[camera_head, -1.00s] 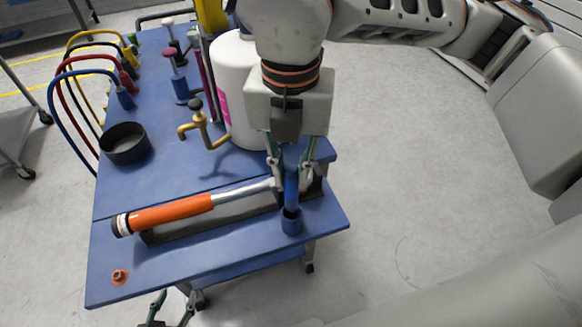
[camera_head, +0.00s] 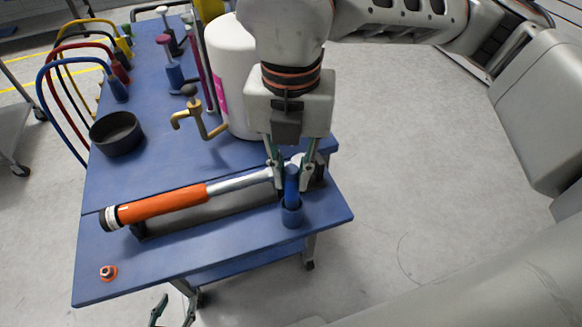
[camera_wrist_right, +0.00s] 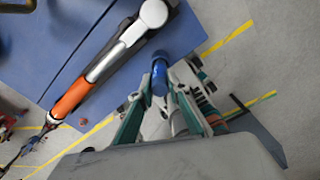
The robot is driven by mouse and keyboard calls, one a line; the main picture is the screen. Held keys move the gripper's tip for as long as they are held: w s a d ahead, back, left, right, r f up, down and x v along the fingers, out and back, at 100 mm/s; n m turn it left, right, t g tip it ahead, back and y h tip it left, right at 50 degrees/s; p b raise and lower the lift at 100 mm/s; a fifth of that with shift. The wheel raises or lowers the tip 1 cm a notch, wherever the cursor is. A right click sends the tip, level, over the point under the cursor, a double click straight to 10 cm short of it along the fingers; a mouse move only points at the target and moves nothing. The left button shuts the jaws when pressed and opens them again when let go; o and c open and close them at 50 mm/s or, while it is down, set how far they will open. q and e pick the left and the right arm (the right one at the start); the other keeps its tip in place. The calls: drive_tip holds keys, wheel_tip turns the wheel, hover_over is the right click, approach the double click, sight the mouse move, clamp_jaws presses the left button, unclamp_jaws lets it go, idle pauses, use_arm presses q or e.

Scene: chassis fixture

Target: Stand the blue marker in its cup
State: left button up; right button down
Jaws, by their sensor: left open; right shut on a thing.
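The blue marker (camera_head: 291,182) is upright between the fingers of my right gripper (camera_head: 292,186), which is shut on it. Its lower end overlaps the mouth of the blue cup (camera_head: 291,215) near the table's right front corner. I cannot tell how deep it sits. In the right wrist view the marker (camera_wrist_right: 160,78) shows between the fingers (camera_wrist_right: 161,92). I cannot make out the cup's wall there. My left gripper (camera_head: 176,303) is open and empty, low at the bottom edge beyond the table's front, partly cut off.
An orange-handled torque wrench (camera_head: 165,204) lies in a dark holder left of the cup, its head near my right gripper. A brass tap (camera_head: 205,125), white bottle (camera_head: 235,85) and black bowl (camera_head: 117,133) stand behind. A small orange part (camera_head: 108,272) lies front left.

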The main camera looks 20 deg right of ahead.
drive_tip(key=shift+f+b, duration=0.55)
drive_tip(key=shift+f, duration=0.25)
drive_tip(key=c, duration=1.8)
unclamp_jaws()
drive_tip(key=shift+c, duration=0.2)
drive_tip(key=shift+r+p, duration=2)
drive_tip(key=shift+r, duration=2.6)
